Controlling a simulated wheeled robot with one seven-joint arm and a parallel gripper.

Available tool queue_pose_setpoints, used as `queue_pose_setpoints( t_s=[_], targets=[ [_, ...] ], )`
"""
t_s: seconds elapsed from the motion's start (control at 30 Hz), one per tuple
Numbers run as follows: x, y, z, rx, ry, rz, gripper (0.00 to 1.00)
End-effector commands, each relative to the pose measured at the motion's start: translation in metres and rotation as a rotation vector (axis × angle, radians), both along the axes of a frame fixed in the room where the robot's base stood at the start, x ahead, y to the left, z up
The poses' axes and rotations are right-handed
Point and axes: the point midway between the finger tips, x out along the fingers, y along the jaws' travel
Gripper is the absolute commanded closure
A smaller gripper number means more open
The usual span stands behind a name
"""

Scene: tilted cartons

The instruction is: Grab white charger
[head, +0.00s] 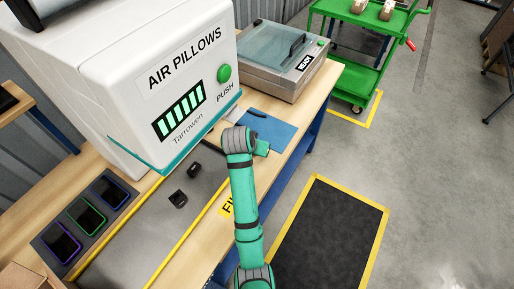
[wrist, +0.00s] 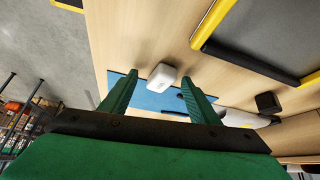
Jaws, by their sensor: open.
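The white charger (wrist: 162,76) is a small rounded white block in the wrist view. It sits on the wooden bench top at the edge of a blue mat (wrist: 150,100). My gripper (wrist: 159,80) is open, with its two green fingers apart and the charger showing between their tips. I cannot tell whether either finger touches it. In the head view my arm reaches over the bench to the blue mat (head: 281,135), and the charger cannot be made out there.
A black block (wrist: 267,102) lies right of my fingers. A yellow-edged grey surface (wrist: 275,35) lies beyond. In the head view, the large air-pillow machine (head: 130,75) stands left of my arm, a grey lidded machine (head: 285,62) behind, and several phone-like items in trays (head: 85,215) at left.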

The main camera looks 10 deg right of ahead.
Motion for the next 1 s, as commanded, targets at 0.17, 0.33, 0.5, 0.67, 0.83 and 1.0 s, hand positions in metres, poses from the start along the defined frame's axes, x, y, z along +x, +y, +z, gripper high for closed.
queue_pose_setpoints(
  t_s=[0.17, 0.33, 0.5, 0.67, 0.83, 1.0],
  targets=[
    [0.001, 0.000, -0.002, 0.001, 0.000, 0.001, 0.44],
    [0.001, 0.000, -0.002, 0.000, 0.000, 0.000, 0.63],
    [0.001, -0.001, -0.002, 0.000, 0.000, -0.001, 0.98],
    [0.001, -0.001, -0.002, 0.000, -0.001, -0.001, 0.98],
    [0.001, -0.001, 0.000, 0.000, -0.001, -0.001, 0.98],
    [0.001, -0.003, 0.010, 0.000, -0.005, -0.003, 0.98]
  ],
)
